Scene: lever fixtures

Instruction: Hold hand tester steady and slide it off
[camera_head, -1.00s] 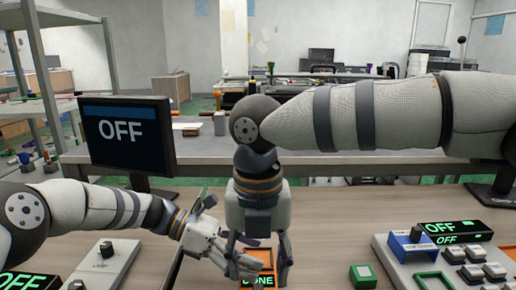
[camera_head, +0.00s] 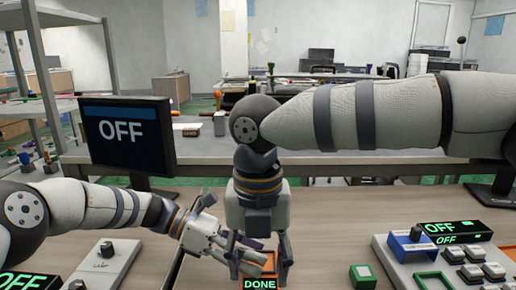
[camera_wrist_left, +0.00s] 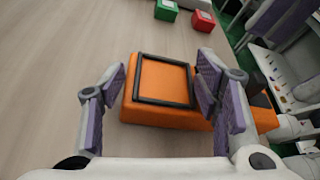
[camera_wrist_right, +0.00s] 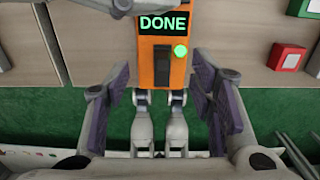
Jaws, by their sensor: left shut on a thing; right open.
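The hand tester (camera_head: 260,262) is an orange box whose screen reads DONE. In the right wrist view its face (camera_wrist_right: 162,67) shows a dark slider and a lit green lamp. In the left wrist view its end (camera_wrist_left: 161,80) carries a dark square frame. My left gripper (camera_wrist_left: 163,88) is shut on the tester, with a finger on each side. My right gripper (camera_wrist_right: 165,95) is open, its fingers spread apart around the tester's lower part without visibly gripping it. In the head view my right gripper (camera_head: 264,270) hangs over the tester and partly hides it.
A monitor (camera_head: 128,135) reading OFF stands at the back left. A grey switch box (camera_head: 106,262) is at left, a button panel (camera_head: 470,268) at right. A small green block (camera_head: 362,275) lies right of the tester; a red block (camera_wrist_left: 203,21) shows in the left wrist view.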

